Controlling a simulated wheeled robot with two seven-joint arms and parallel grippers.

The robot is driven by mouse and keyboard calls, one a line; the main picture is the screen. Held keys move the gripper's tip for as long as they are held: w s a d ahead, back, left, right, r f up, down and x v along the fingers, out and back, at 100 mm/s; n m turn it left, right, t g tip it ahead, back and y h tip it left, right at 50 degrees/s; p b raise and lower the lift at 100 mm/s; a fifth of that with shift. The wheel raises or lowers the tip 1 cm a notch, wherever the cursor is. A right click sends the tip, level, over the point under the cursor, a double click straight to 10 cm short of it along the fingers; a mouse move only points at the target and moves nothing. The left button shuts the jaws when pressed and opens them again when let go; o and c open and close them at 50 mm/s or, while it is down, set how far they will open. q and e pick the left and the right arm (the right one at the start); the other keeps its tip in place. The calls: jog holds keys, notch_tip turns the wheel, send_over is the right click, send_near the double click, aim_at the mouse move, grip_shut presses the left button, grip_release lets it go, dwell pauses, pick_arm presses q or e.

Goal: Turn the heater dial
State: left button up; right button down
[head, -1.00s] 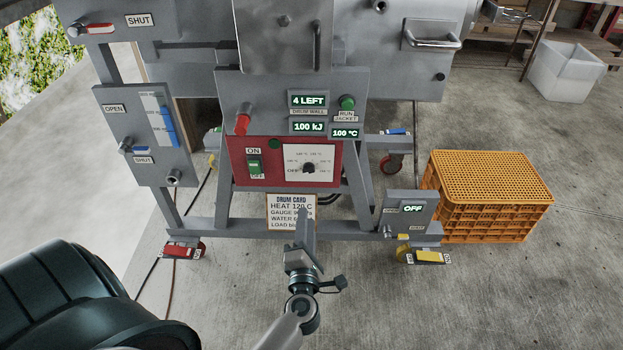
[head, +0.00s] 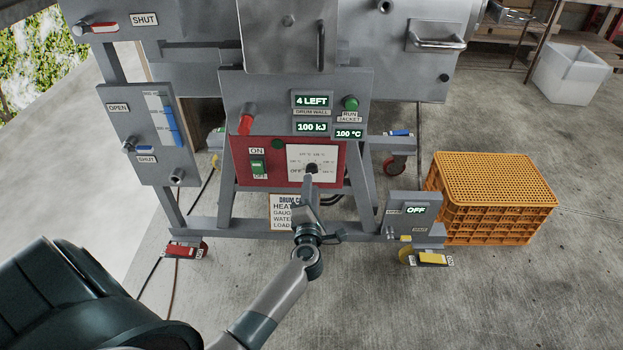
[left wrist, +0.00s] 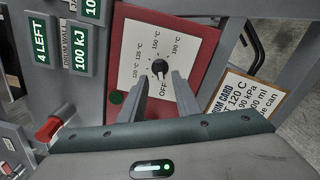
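The heater dial is a small black knob (left wrist: 160,68) on a white scale plate (head: 300,157) in a red panel (head: 245,174) at the machine's front. In the left wrist view its white mark seems to face OFF. My left gripper (head: 311,178) is at the dial in the head view and covers part of it. The left wrist view shows its two fingers (left wrist: 156,79) apart, with the knob just beyond and between their tips. I cannot tell whether they touch it. My right gripper is not in view.
A green ON/OFF switch (head: 258,167) sits left of the dial and a red handle (head: 245,124) above it. The drum card (head: 284,212) hangs below, partly behind my gripper. An orange crate (head: 495,215) stands on the floor at right.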

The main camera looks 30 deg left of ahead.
aim_at(312, 173)
pick_arm(q)
jog(key=shift+x, duration=2.35)
jog(key=shift+c, duration=0.3)
grip_shut()
